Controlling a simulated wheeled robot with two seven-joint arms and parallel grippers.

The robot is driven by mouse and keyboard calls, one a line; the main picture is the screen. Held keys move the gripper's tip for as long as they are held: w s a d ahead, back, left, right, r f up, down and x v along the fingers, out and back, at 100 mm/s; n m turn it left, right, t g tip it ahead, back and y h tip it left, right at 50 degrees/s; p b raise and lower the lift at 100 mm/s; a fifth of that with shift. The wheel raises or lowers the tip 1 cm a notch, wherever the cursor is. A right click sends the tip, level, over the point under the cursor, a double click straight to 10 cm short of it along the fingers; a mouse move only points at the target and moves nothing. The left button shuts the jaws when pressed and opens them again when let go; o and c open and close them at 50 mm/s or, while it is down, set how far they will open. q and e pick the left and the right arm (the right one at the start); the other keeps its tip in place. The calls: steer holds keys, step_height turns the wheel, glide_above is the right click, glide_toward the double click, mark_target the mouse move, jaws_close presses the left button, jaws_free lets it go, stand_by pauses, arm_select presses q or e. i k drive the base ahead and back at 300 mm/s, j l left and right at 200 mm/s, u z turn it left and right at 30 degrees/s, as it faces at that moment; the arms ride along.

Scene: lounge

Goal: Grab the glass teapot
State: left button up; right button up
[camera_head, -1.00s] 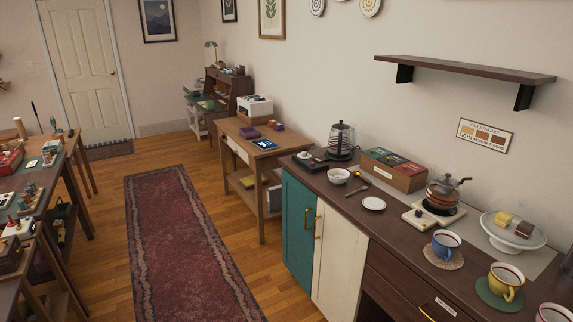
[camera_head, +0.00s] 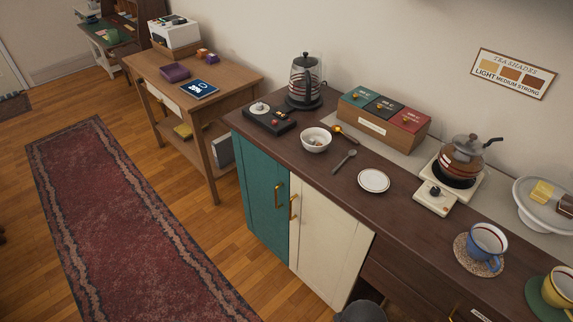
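The glass teapot (camera_head: 461,157) is round and see-through, with reddish-brown liquid inside, a dark lid and a dark spout or handle reaching to the right. It sits upright on a small cream hot plate (camera_head: 434,199) on the dark wooden counter (camera_head: 335,203), at the right of the head view. Neither of my grippers shows in this view.
A glass kettle (camera_head: 305,82), tea box (camera_head: 383,120), white bowl (camera_head: 316,140), spoon (camera_head: 345,160) and small plate (camera_head: 373,181) stand left of the teapot. A blue cup (camera_head: 486,243) and cake stand (camera_head: 545,208) stand right. The floor with the rug (camera_head: 110,215) is open.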

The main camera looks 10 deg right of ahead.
mark_target(456, 166)
steer(key=i+j+z, duration=0.2)
steer(key=i+z, duration=0.2)
steer(key=i+j+z, duration=0.35)
steer(key=i+l, duration=0.05)
